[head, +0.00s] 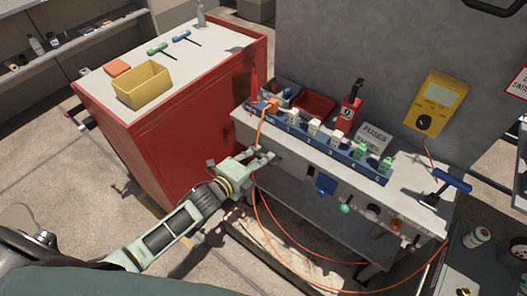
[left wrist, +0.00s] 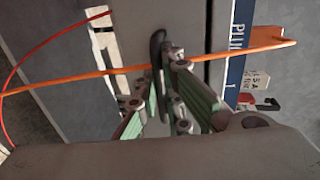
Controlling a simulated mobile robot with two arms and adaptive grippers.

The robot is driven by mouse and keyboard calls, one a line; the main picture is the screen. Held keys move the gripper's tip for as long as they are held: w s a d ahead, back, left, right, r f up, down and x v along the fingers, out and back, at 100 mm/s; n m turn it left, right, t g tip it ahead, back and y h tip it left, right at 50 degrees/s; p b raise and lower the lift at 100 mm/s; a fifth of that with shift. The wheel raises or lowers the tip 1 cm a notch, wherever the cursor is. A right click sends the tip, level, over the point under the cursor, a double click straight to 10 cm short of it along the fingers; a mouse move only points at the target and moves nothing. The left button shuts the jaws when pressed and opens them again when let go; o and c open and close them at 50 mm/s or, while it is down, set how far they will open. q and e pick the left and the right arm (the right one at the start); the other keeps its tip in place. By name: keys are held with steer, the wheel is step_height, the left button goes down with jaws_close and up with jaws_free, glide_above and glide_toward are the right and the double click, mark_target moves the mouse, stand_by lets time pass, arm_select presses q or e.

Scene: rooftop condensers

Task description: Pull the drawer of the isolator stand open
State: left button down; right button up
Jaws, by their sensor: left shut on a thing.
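The isolator stand (head: 405,190) is a grey bench against the wall, with a blue numbered strip along its top. Its drawer front (head: 288,166) is at the left of the front face and looks about flush with it. It fills much of the left wrist view as a grey panel (left wrist: 185,20). My left gripper (head: 264,157) is at this front, shut on a dark upright bar handle (left wrist: 158,45), mostly hidden by the fingers in the head view. The fingers also show in the left wrist view (left wrist: 160,95). My right gripper is not in view.
An orange cable (head: 258,215) hangs from the stand and crosses close by the fingers in the left wrist view (left wrist: 90,77). A red cabinet (head: 190,140) with a yellow bin (head: 142,88) stands left of the stand. A yellow meter (head: 436,103) is on the right.

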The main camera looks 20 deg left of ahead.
arm_select(q)
steer(key=f+p+v, duration=0.2)
steer(key=v, duration=1)
steer(key=shift+s+a+f+p, duration=0.15)
steer(key=shift+s+f+p, duration=0.2)
steer(key=shift+s, duration=0.2)
steer(key=c, duration=2.2)
jaws_free()
steer(key=shift+o, duration=0.2)
steer(key=shift+r, duration=0.1)
steer(key=v, duration=1.2)
